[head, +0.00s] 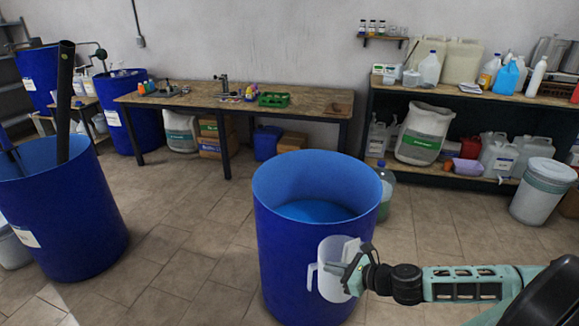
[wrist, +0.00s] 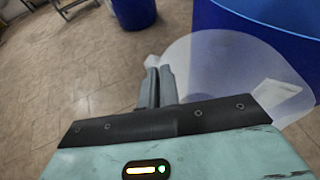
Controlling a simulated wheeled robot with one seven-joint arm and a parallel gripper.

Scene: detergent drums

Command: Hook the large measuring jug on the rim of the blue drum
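The large measuring jug (head: 334,284) is translucent white, with its handle on the left in the head view. It is held off the floor in front of the blue drum (head: 284,240), overlapping its near right wall below the rim. My gripper (head: 352,270) is at the jug's right side, its narrow fingers closed together on the jug's wall. In the wrist view the fingers (wrist: 160,86) meet the left edge of the jug (wrist: 215,62), and the blue drum (wrist: 262,28) is behind it. The drum is open, with blue liquid inside. Whether jug and drum touch is unclear.
Another blue drum (head: 62,225) with a dark pipe stands at the left. A wooden workbench (head: 235,98) and a loaded shelf (head: 465,98) line the back wall. A clear bottle (head: 385,190) stands behind the drum's right side. Tiled floor between the two drums is free.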

